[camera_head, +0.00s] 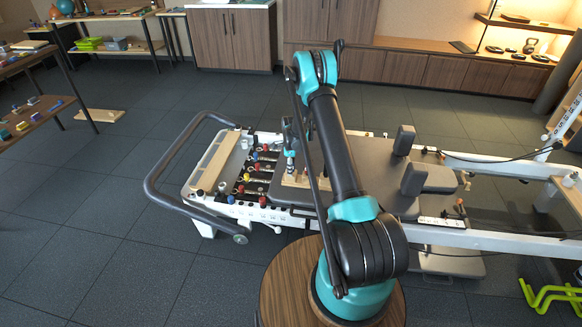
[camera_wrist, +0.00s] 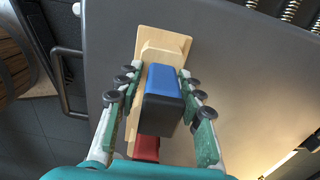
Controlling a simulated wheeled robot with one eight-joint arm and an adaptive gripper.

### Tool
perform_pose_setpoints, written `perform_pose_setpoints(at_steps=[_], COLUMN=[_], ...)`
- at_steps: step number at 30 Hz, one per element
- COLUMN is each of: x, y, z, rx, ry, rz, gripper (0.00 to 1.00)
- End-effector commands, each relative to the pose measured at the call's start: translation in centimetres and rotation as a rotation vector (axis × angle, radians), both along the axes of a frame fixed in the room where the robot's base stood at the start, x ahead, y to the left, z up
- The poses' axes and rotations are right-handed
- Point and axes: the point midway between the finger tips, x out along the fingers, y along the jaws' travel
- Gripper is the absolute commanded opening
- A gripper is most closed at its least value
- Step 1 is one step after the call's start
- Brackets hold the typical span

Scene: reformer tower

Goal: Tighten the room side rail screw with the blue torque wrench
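In the wrist view, a blue-topped black handle (camera_wrist: 163,85), likely the blue torque wrench, stands in a wooden holder (camera_wrist: 165,42). A red handle (camera_wrist: 147,148) is behind it, lower in the picture. My gripper (camera_wrist: 160,88) is open, with one finger on each side of the blue handle. The right finger is close to it; a gap shows on the left. I cannot tell if either finger touches. In the head view, my gripper (camera_head: 290,158) points down over the holder (camera_head: 296,180) on the reformer (camera_head: 385,190). I cannot pick out the room side rail screw.
The reformer's grey curved bar (camera_head: 160,165) and coloured spring knobs (camera_head: 245,180) lie left of the holder. Black shoulder blocks (camera_head: 408,160) stand to its right. The left floor is mostly clear.

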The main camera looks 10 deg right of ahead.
Motion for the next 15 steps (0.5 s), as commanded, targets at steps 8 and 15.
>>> perform_pose_setpoints(at_steps=[8,15], x=[0.0,0.0], y=[0.01,0.01], z=[0.02,0.04], rx=[0.0,0.0], ry=[0.0,0.0], rz=[0.0,0.0], gripper=[0.0,0.0])
